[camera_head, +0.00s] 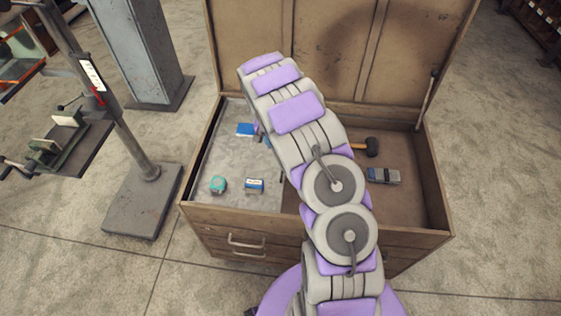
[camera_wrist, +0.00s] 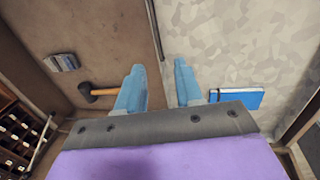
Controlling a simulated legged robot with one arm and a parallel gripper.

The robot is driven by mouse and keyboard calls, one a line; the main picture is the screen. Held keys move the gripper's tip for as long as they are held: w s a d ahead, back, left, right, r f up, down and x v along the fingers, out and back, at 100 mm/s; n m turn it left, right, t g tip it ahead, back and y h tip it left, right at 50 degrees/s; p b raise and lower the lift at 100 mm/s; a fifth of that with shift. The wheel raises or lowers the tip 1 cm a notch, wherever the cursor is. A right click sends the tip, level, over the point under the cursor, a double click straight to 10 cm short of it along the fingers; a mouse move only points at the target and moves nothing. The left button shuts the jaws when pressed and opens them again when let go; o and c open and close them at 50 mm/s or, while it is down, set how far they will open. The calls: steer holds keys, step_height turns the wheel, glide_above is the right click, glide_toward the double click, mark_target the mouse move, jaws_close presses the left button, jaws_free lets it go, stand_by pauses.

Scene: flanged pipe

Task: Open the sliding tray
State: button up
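The sliding tray (camera_head: 222,155) is a pale grey mottled panel in the left half of an open wooden chest (camera_head: 300,218). In the wrist view the tray (camera_wrist: 235,45) fills the right side, and its edge runs between my fingertips. My gripper (camera_wrist: 158,66) is open and empty, with its two blue fingers apart above that edge. I cannot tell how high above it they are.
A blue box (camera_head: 246,130), a teal round item (camera_head: 218,185) and a small blue-white box (camera_head: 254,185) lie on the tray. A mallet (camera_head: 371,147) and a grey block (camera_head: 384,176) lie in the brown right part. The lid stands open behind.

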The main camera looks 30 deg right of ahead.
steer(key=f, duration=0.3)
steer(key=d+f+b, duration=0.1)
steer(key=f, duration=0.2)
steer(key=s+d+f, duration=0.1)
steer(key=f, duration=0.2)
steer(key=shift+s+f+b, duration=0.1)
steer(key=shift+f+b, duration=0.1)
steer(key=shift+b, duration=0.15)
steer(key=shift+d+f, duration=0.1)
steer(key=shift+f, duration=0.65)
jaws_close()
